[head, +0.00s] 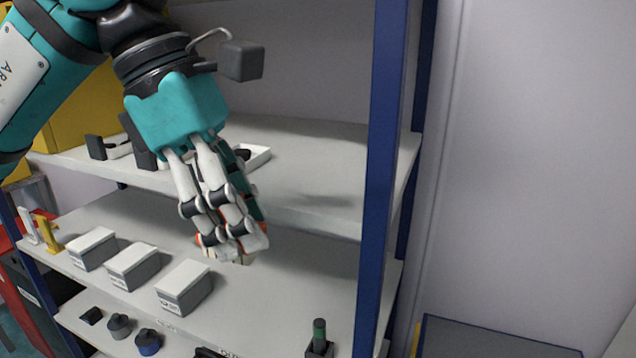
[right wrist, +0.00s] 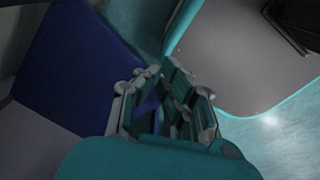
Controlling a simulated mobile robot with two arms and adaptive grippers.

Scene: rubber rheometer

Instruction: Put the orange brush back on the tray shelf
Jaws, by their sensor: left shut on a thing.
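My left gripper (head: 236,244) is shut, fingers pointing down, in front of the shelf rack in the head view. Small bits of orange (head: 204,239) show at its fingertips; they look like the orange brush, mostly hidden by the fingers. The fingertips appear over the middle shelf (head: 315,270), below the upper shelf's front edge; whether the brush touches the shelf is unclear. The upper shelf (head: 325,155) bears a white tray (head: 259,158), partly behind the gripper. My right gripper (right wrist: 165,100) shows in the right wrist view, with nothing clearly held; its opening is unclear.
Several white-lidded boxes (head: 184,285) stand along the middle shelf's front, left of the gripper. A blue post (head: 378,180) bounds the rack on the right. Dark round pieces and a green-topped item (head: 319,335) stand on the lower shelf. The middle shelf's right part is clear.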

